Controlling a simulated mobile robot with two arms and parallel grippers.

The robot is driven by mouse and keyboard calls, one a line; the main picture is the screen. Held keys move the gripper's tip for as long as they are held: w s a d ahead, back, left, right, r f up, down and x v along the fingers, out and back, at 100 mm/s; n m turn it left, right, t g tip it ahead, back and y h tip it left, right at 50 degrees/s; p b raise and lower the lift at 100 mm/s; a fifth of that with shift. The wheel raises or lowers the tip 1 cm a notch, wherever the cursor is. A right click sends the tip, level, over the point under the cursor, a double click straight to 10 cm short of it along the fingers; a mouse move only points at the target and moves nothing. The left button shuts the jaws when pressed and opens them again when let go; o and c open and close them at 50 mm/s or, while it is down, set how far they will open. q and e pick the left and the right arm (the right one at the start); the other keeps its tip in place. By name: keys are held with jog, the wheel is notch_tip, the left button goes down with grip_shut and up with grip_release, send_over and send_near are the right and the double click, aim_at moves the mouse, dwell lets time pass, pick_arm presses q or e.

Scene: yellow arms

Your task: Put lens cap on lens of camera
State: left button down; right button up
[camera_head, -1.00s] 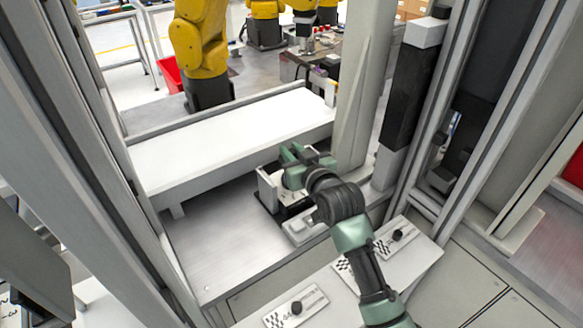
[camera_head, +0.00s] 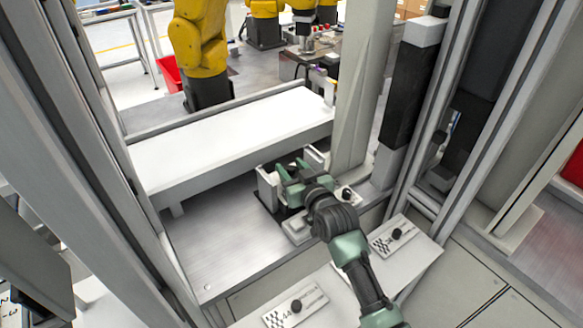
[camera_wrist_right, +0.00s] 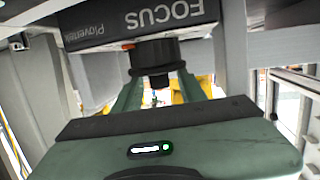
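My right gripper (camera_head: 291,180) is low over a white-walled fixture (camera_head: 268,188) in the head view, with its green fingers spread apart. In the right wrist view the gripper (camera_wrist_right: 158,88) is open, with a finger on each side of a dark lens-like cylinder (camera_wrist_right: 158,54). I cannot tell whether that end is the lens cap. My left gripper is not in view.
Patterned plates with black knobs lie on the front ledge, one at front left (camera_head: 296,307) and one at right (camera_head: 395,237). A white bench (camera_head: 235,135) stands behind the fixture. A grey upright (camera_head: 358,110) rises close to the right. The metal surface (camera_head: 210,245) at left is bare.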

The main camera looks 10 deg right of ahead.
jog(key=shift+r, duration=0.2)
jog(key=b+v, duration=0.1)
jog(key=v, duration=1.1)
dwell(0.3)
